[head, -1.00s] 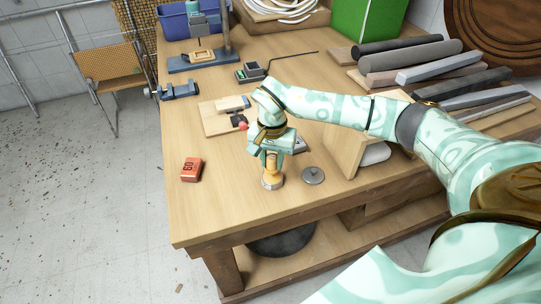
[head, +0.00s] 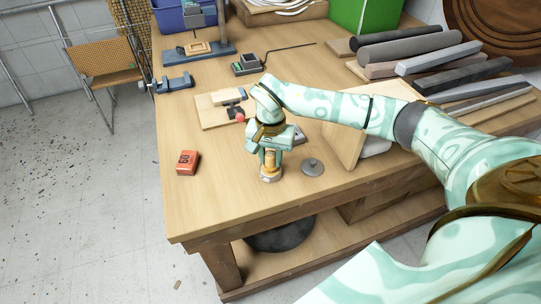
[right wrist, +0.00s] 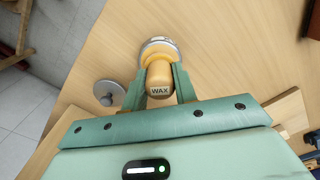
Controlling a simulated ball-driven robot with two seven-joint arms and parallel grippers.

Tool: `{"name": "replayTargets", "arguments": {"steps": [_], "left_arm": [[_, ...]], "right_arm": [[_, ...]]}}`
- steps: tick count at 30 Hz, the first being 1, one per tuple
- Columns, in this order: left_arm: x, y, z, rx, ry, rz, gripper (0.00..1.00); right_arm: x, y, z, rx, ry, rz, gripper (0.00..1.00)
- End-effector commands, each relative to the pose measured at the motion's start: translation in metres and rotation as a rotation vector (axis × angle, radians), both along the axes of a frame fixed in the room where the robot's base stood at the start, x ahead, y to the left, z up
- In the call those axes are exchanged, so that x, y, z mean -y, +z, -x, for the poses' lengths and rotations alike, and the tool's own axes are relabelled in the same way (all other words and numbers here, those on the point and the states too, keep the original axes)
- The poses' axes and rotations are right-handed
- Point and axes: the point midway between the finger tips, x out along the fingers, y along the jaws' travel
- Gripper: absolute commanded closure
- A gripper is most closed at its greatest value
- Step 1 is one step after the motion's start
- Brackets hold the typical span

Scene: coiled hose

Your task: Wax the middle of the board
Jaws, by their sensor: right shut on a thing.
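A yellow wax stick marked WAX (right wrist: 160,78) stands upright in a round metal tin (head: 271,178) near the bench's front edge. My right gripper (head: 270,160) points down with its fingers shut on the wax stick, one on each side. The tin also shows behind the stick in the right wrist view (right wrist: 158,47). A flat pale board (head: 210,117) lies behind the gripper, with a dark fitting and a red knob on it. A larger pale board (head: 352,140) stands tilted to the right, partly covered by my right arm. My left gripper is out of view.
A grey lid (head: 312,167) lies right of the tin, and an orange-red block marked 60 (head: 187,162) lies to its left. A blue clamp (head: 174,84) sits at the left edge. Several bars (head: 430,62) fill the back right.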

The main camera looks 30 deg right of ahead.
Motion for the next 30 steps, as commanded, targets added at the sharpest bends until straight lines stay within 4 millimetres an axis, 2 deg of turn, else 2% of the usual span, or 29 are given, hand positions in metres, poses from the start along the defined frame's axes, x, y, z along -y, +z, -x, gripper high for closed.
{"name": "replayTargets", "arguments": {"steps": [30], "left_arm": [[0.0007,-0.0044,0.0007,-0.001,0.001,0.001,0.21]], "right_arm": [[0.0001,-0.0097,0.0,0.0,-0.001,0.0,0.9]]}}
